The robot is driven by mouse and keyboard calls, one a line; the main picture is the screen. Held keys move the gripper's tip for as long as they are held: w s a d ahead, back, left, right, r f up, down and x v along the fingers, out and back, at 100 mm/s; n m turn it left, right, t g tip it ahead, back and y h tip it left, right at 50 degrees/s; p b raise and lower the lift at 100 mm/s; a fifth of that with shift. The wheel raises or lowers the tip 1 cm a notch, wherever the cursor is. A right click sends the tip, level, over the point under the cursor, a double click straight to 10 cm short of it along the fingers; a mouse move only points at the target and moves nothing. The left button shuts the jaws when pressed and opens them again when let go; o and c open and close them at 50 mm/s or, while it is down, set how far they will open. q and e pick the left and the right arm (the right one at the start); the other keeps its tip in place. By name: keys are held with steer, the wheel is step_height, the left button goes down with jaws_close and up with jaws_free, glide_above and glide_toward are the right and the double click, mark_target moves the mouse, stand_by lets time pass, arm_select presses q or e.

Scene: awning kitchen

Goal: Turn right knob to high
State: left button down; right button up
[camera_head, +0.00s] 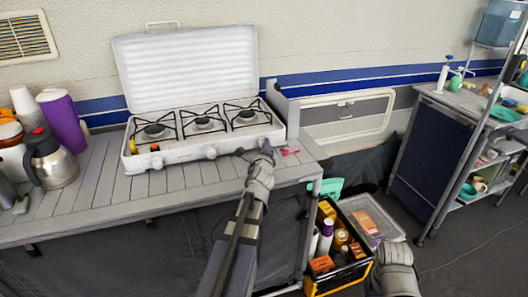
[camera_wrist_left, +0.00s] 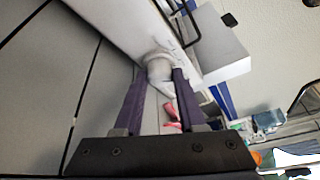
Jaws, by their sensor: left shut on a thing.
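A white three-burner camp stove (camera_head: 190,125) with its lid up stands on the slatted counter. Its front has a left knob (camera_head: 157,162) and a middle knob (camera_head: 211,153). My left gripper (camera_head: 264,149) is at the right end of the stove front and covers the right knob there. In the left wrist view, the pale right knob (camera_wrist_left: 159,68) sits between the tips of the two purple fingers, and the gripper is shut on it. The knob's setting marks cannot be read. Part of my right arm shows at the lower right of the head view; its fingers cannot be made out.
A pink-red item (camera_head: 288,152) lies on the counter (camera_head: 150,195) just right of my left gripper. A steel jug (camera_head: 50,160) and a purple cup (camera_head: 64,125) stand at the left. A black crate (camera_head: 338,284) of bottles and boxes is on the floor.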

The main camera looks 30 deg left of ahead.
arm_select(q)
steer(key=shift+f+n+b, duration=0.1)
steer(key=shift+n+b, duration=0.2)
steer(key=shift+n, duration=0.1)
steer(key=shift+t, duration=0.3)
steer(key=c, duration=0.5)
jaws_free()
